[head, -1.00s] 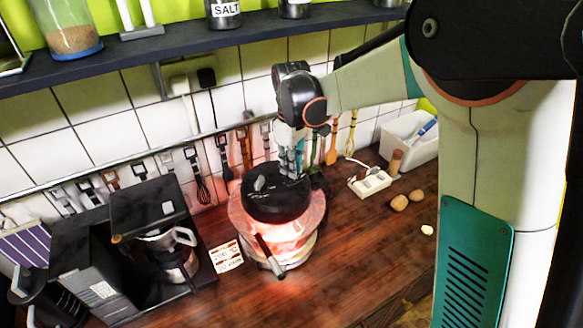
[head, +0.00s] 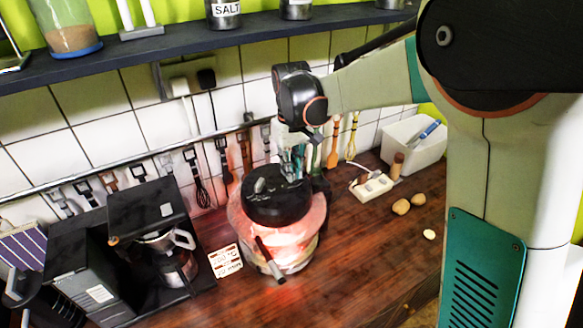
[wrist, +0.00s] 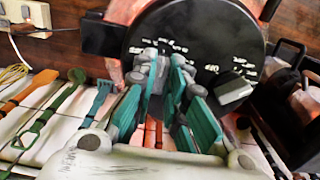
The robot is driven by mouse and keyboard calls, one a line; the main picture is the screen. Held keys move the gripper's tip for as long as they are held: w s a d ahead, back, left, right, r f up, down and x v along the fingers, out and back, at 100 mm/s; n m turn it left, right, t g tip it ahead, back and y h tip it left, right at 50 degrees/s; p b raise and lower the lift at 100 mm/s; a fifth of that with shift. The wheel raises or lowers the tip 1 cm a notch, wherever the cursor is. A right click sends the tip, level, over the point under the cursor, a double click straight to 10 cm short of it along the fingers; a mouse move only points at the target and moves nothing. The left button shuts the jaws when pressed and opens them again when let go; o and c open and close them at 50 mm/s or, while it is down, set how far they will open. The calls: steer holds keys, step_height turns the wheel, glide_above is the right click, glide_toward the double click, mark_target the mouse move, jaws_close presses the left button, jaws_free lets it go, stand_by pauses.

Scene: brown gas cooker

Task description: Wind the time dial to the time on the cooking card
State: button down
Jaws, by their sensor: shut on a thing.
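The round cooker (head: 278,240) has a clear bowl glowing red and a black lid (head: 268,208) with two dials. My gripper (head: 291,172) reaches down onto the lid's back right. In the wrist view my gripper (wrist: 163,65) is shut on the time dial, which the fingers mostly hide. White marks ring the dial on the lid (wrist: 190,25), too small to read surely. The other dial (head: 260,184) is free, at the lid's left; it also shows in the wrist view (wrist: 232,90). The cooking card (head: 225,260) stands left of the cooker, its print blurred.
A black coffee machine (head: 150,245) stands left of the card. A white power strip (head: 371,187), several potatoes (head: 401,206) and a white bin (head: 415,145) are to the right. Utensils (head: 196,175) hang behind. The shelf (head: 180,52) runs above.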

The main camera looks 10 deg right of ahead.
steer(key=c, duration=1.6)
jaws_free()
steer(key=shift+r, duration=0.1)
step_height(320, 180, up, 12)
steer(key=s+d+f+m+t+b, duration=0.2)
steer(key=s+d+f+t+b, duration=0.1)
steer(key=s+d+f+b, duration=0.3)
steer(key=s+d+f+m+t+b, duration=0.2)
steer(key=s+d+f+t+b, duration=0.2)
steer(key=s+f+b, duration=0.6)
steer(key=s+d+f, duration=0.2)
steer(key=s+f, duration=0.3)
steer(key=s, duration=0.3)
steer(key=shift+s+d+m+b, duration=0.2)
steer(key=shift+s+m+b, duration=0.1)
steer(key=shift+s+b, duration=0.1)
